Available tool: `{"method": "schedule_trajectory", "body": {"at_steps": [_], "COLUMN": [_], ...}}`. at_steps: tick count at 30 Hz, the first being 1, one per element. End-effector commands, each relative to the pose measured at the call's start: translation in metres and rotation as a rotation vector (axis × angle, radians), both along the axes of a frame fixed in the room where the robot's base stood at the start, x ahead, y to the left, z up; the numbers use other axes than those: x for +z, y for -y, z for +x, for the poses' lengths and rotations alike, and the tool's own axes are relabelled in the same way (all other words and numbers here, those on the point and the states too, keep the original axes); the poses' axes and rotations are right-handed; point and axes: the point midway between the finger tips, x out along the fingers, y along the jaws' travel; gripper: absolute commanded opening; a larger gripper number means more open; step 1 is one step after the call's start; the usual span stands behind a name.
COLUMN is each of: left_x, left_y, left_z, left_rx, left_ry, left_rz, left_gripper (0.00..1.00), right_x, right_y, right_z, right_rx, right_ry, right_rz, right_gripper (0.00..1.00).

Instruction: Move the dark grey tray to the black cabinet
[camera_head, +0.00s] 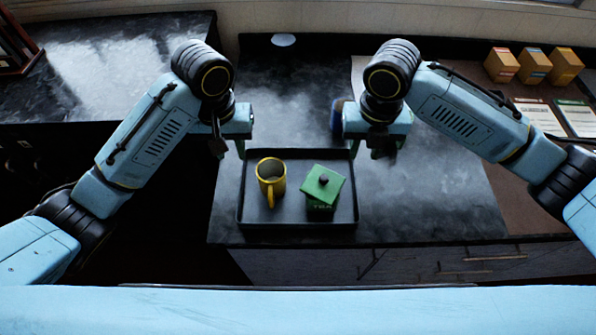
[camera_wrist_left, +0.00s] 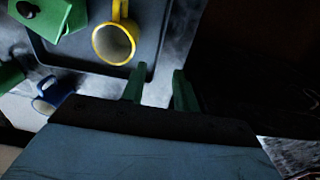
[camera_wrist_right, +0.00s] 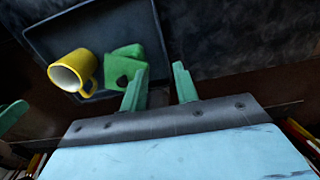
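The dark grey tray (camera_head: 258,213) lies flat on the dark stone counter near its front edge. A yellow mug (camera_head: 271,178) and a green tea box with a lid and dark knob (camera_head: 322,187) stand in it. My left gripper (camera_head: 231,148) is open at the tray's back left corner; its parted fingers show in the left wrist view (camera_wrist_left: 159,88). My right gripper (camera_head: 372,150) is open near the tray's right side; the right wrist view shows the tray's edge running towards the gap between its fingers (camera_wrist_right: 161,88). Whether either touches the rim cannot be told.
A black cabinet with a dark, shiny top (camera_head: 75,75) stands at the left, across a dark gap. A blue mug (camera_wrist_left: 52,95) stands behind the tray, mostly hidden in the head view. Several small boxes (camera_head: 534,66) and printed cards (camera_head: 542,116) lie at the right.

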Motion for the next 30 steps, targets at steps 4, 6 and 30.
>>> {"method": "schedule_trajectory", "body": {"at_steps": [4,6,30], "left_x": [0.002,0.002,-0.084], "left_y": [-0.002,-0.002,-0.003], "left_z": [0.003,0.002,0.001], "left_rx": [0.009,0.009,0.009], "left_ry": [-0.006,-0.006,-0.008], "left_rz": [0.010,0.010,0.011], "left_gripper": [0.30,0.30,0.30], "right_x": [0.002,0.002,-0.084], "right_y": [0.005,0.005,0.004], "right_z": [0.003,0.003,0.002], "right_rx": [0.032,0.032,0.027], "right_ry": [-0.004,-0.004,-0.007], "right_rz": [-0.014,-0.013,-0.012], "right_gripper": [0.30,0.30,0.30]}}
